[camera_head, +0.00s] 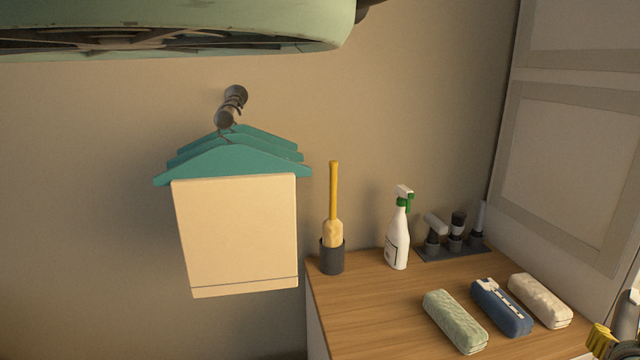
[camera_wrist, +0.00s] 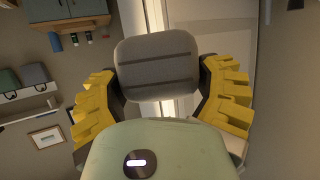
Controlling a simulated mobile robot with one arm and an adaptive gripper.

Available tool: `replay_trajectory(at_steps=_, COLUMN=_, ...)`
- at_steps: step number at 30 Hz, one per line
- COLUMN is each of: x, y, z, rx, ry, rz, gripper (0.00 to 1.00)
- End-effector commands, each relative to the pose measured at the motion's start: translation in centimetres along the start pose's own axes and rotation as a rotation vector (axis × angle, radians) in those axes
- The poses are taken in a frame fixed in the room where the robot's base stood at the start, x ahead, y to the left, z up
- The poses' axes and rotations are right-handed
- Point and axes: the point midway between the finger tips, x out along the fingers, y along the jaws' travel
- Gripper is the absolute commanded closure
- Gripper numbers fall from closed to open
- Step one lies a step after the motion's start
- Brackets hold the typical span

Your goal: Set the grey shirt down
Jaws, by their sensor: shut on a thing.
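In the wrist view a grey folded cloth bundle, which appears to be the grey shirt (camera_wrist: 157,66), sits between the yellow fingers of my gripper (camera_wrist: 160,82). The fingers press on its left and right sides. Its far side is hidden. In the head view only a yellow part of my gripper (camera_head: 606,342) shows at the lower right edge, beside the wooden counter (camera_head: 385,320). A grey piece at that edge is too cut off to name surely.
On the counter are a green roll (camera_head: 455,321), a blue roll (camera_head: 501,307), a cream roll (camera_head: 540,300), a spray bottle (camera_head: 398,235), a brush in a dark holder (camera_head: 332,257) and a dark rack (camera_head: 452,250). Teal hangers (camera_head: 232,160) with a cream cloth (camera_head: 238,235) hang left. The counter's front left is clear.

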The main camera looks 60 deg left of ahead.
Motion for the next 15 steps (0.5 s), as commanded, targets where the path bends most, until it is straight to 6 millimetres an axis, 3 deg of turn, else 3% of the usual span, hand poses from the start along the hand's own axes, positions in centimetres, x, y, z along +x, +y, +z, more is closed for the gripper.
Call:
replay_trajectory(at_steps=5, x=-0.2, y=4.0, z=-1.1, rx=0.044, ry=0.004, rz=0.103, gripper=0.69)
replay_trajectory(at_steps=15, x=-2.2, y=3.6, z=-5.8, rx=0.036, ry=0.004, rz=0.094, gripper=0.69)
